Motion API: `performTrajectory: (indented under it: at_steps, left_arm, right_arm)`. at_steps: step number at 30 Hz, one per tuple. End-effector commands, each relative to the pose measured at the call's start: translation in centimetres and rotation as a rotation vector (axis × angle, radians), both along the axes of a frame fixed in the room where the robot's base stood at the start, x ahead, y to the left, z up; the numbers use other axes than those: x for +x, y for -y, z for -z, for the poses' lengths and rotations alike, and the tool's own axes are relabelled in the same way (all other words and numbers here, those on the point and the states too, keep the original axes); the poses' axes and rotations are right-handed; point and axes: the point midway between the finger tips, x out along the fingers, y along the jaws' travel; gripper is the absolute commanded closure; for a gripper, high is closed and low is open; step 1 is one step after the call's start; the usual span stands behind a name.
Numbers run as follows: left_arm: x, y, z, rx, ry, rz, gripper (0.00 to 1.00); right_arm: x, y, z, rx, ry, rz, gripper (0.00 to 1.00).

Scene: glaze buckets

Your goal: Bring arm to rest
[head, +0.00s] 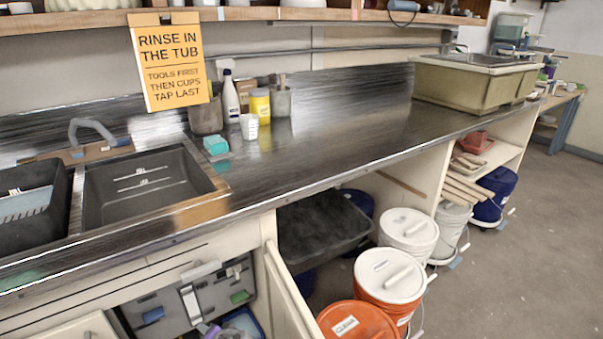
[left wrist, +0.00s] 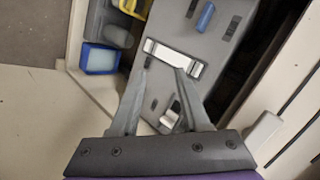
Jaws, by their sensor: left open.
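My left gripper (left wrist: 172,65) shows in the left wrist view with its two grey fingers spread apart. Its fingertips are near the ends of a white bar-like piece (left wrist: 158,52) on a grey panel; I cannot tell whether they touch it. No object is clearly held between the fingers. The same grey panel (head: 175,306) seems to show below the counter in the head view, with a blue piece and a green piece on it. A small purple patch at the bottom edge there may be part of my left gripper. My right gripper is in neither view.
A dark metal counter (head: 335,130) holds a sink (head: 150,182), bottles and a tub (head: 465,82). Below it are a black bin (head: 322,225), an open cabinet door (head: 285,295) and lidded buckets (head: 390,275). A blue container (left wrist: 99,59) is near the left gripper. Floor at right is clear.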

Motion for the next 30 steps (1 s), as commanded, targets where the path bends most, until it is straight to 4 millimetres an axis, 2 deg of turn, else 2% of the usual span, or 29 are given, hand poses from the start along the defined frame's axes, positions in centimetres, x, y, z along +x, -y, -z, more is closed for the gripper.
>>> performTrajectory:
  at_steps: [1, 6, 12, 15, 21, 25, 30]
  left_arm:
    - [-2.1, -0.4, -0.9, -0.056, -0.016, -0.024, 0.54]
    - [-8.9, -0.1, -2.6, -0.252, -0.064, -0.092, 0.54]
    - [-16.9, 1.5, -3.3, -0.484, -0.108, -0.163, 0.54]
    - [-20.2, 2.6, -3.2, -0.584, -0.121, -0.191, 0.54]
    - [-25.0, 4.6, -2.8, -0.739, -0.135, -0.229, 0.54]
    - [-27.5, 5.9, -2.4, -0.828, -0.14, -0.249, 0.54]
    - [-28.0, 5.9, -7.4, -0.832, -0.127, -0.241, 0.54]
  right_arm:
    - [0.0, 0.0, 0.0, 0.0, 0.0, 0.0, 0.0]
    - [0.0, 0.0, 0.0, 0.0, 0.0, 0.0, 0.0]
    - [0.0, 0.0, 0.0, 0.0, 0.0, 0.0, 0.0]
    - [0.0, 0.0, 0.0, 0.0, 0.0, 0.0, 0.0]
    - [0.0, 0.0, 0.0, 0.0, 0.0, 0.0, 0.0]
    - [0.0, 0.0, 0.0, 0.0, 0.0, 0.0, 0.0]
    - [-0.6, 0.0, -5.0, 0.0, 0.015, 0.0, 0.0]
